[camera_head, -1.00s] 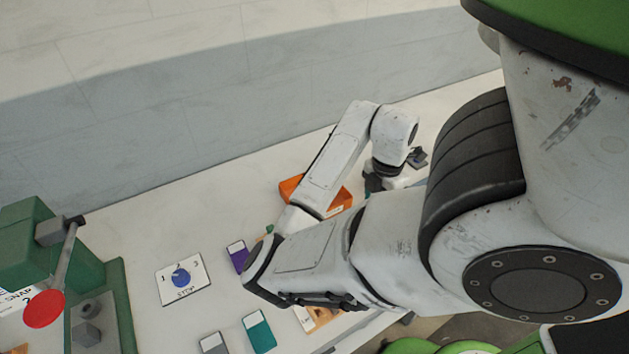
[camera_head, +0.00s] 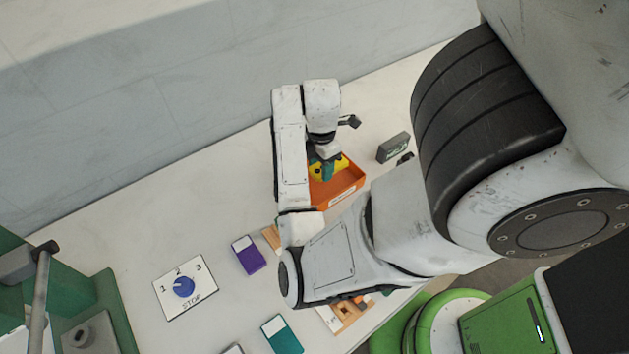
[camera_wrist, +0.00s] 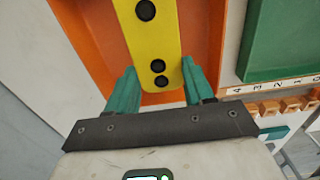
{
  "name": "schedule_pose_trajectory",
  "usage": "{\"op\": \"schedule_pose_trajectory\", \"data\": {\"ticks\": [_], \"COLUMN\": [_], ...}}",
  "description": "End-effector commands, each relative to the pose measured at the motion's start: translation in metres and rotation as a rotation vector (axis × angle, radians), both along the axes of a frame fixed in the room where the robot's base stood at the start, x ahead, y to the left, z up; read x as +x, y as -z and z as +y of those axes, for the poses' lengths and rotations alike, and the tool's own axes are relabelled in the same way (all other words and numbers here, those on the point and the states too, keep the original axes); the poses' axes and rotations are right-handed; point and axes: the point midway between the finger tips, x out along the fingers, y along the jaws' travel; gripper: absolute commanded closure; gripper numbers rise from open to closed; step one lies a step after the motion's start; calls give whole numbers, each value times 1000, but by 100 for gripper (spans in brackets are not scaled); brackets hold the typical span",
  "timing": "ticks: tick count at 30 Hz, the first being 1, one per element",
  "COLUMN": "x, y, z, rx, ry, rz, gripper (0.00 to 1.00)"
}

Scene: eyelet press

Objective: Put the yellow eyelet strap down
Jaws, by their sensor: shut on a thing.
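The yellow eyelet strap (camera_wrist: 152,45) has dark round eyelets along it and runs between the teal fingers of my gripper (camera_wrist: 158,82) in the wrist view. In the head view my gripper (camera_head: 326,170) is at the orange tray (camera_head: 345,190), with yellow parts of the strap (camera_head: 342,162) showing beside the fingers. My gripper is shut on the strap. The tray (camera_wrist: 92,40) lies behind the strap in the wrist view. Whether the strap touches the tray floor I cannot tell.
A small dark grey box (camera_head: 393,147) stands right of the tray. A dial panel (camera_head: 184,288), a purple card (camera_head: 248,255) and a teal card (camera_head: 282,335) lie nearer. A green press (camera_head: 98,305) stands at the left.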

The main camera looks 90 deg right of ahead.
Motion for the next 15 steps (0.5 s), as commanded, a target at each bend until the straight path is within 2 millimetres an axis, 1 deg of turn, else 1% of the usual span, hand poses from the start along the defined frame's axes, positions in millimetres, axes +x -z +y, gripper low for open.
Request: {"op": "schedule_pose_trajectory", "data": {"ticks": [1,5,9,15], "x": [3,8,16,16], "y": [7,11,24,44], "z": [0,-1,-1,-1], "rx": [0,0,1,1], "ry": [0,0,-1,0], "rz": [0,0,0,-1], "gripper": [82,82,82,82]}}
